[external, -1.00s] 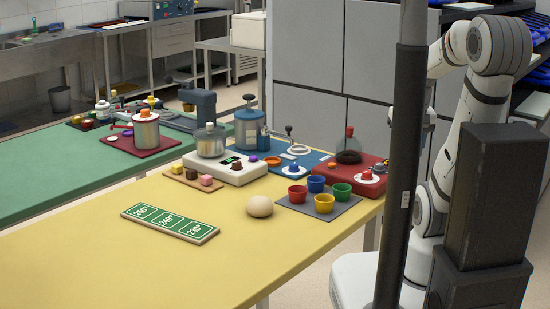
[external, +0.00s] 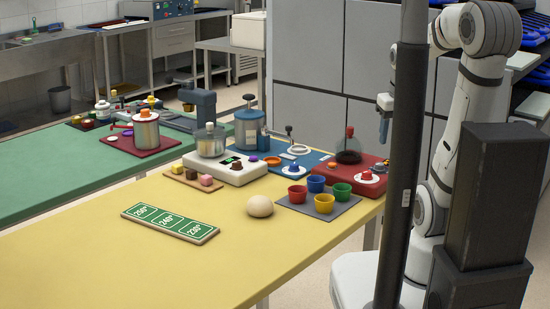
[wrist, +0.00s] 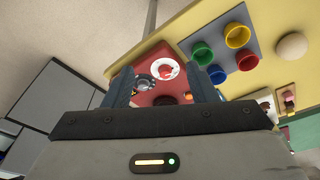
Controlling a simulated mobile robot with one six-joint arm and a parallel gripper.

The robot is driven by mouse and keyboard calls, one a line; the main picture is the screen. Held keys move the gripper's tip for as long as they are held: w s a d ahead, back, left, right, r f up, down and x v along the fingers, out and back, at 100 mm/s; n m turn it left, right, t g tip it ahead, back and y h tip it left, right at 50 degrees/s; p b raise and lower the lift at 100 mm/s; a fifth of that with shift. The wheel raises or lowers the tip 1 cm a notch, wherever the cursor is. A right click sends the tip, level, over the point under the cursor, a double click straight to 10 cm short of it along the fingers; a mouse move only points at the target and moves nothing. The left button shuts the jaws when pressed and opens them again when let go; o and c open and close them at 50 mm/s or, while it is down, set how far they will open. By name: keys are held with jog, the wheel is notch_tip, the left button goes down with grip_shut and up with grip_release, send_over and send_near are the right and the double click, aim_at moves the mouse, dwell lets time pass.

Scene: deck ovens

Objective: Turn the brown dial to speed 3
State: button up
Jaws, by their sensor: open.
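The brown dial (external: 236,166) sits on top of the white appliance (external: 222,178), just in front of its small green display; its speed marks are too small to read. My gripper is open and empty, with two dark fingers apart in the wrist view (wrist: 163,88). In the external view, a small part of the gripper end (external: 385,102) shows beside the dark pole, above and right of the table and well away from the brown dial.
The red appliance (external: 343,187) has a red knob on a white disc and a glass vessel. A grey mat (external: 347,206) holds several coloured cups. A dough ball (external: 260,206), a wooden block board and a green temperature sign (external: 170,222) lie on the yellow table.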

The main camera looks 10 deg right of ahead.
jog(key=w+a+r+n, duration=0.3)
jog(key=w+a+n, duration=0.3)
jog(key=w, duration=0.5)
jog(key=n+g+p, duration=0.2)
jog(key=n+p, duration=0.1)
jog(key=n, duration=1.1)
send_near(237, 162)
jog(key=shift+w+d+f, duration=0.2)
jog(key=shift+a+f, duration=0.4)
jog(key=shift+f, duration=0.2)
notch_tip(237, 162, down, 7)
jog(key=shift+f, duration=0.1)
